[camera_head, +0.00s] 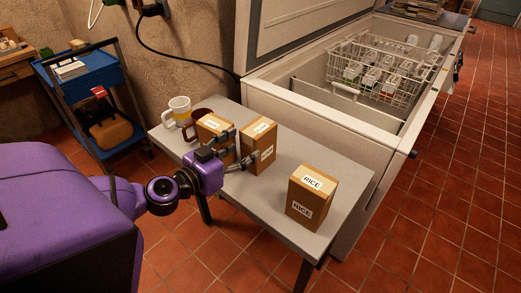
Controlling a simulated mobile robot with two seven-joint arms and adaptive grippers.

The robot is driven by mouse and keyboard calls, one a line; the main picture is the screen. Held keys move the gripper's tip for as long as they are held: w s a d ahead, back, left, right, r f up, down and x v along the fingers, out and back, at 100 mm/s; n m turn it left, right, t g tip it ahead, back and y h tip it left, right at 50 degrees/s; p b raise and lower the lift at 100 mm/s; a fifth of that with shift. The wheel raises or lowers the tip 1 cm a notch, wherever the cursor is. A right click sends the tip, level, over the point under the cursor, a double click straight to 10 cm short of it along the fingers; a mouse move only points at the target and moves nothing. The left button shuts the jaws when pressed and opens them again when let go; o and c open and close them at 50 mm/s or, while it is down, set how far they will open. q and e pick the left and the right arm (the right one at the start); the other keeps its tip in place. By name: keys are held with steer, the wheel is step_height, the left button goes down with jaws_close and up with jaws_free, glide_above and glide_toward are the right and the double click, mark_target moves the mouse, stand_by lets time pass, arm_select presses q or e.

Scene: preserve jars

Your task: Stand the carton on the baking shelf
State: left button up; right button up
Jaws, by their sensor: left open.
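Three brown cartons stand upright on a small grey table (345,171). The nearest carton (312,200) stands apart at the right and reads RICE. The middle carton (259,148) and the left carton (213,124) stand close together; their labels are too small to read. My left gripper (242,147) is open at the near side of the middle carton, its fingers pointing toward it and partly covering the left carton. I cannot tell whether it touches either one. I cannot identify a baking shelf in this view. My right gripper is not in view.
An open chest freezer (300,112) with a wire basket (385,75) stands behind. A blue trolley (85,76) is at left. Floor at right is clear.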

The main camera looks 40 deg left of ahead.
mark_target(248, 143)
arm_select(q)
steer(key=shift+w, duration=0.25)
steer(key=w+b, duration=0.4)
steer(key=shift+w+d+f, duration=0.1)
steer(key=shift+w+f, duration=0.15)
steer(key=shift+f, duration=0.1)
steer(key=shift+w+r+b, duration=0.1)
steer(key=shift+w+b, duration=0.25)
steer(key=shift+b, duration=0.05)
steer(key=shift+r, duration=0.1)
steer(key=c, duration=1.3)
steer(key=shift+c, duration=1.2)
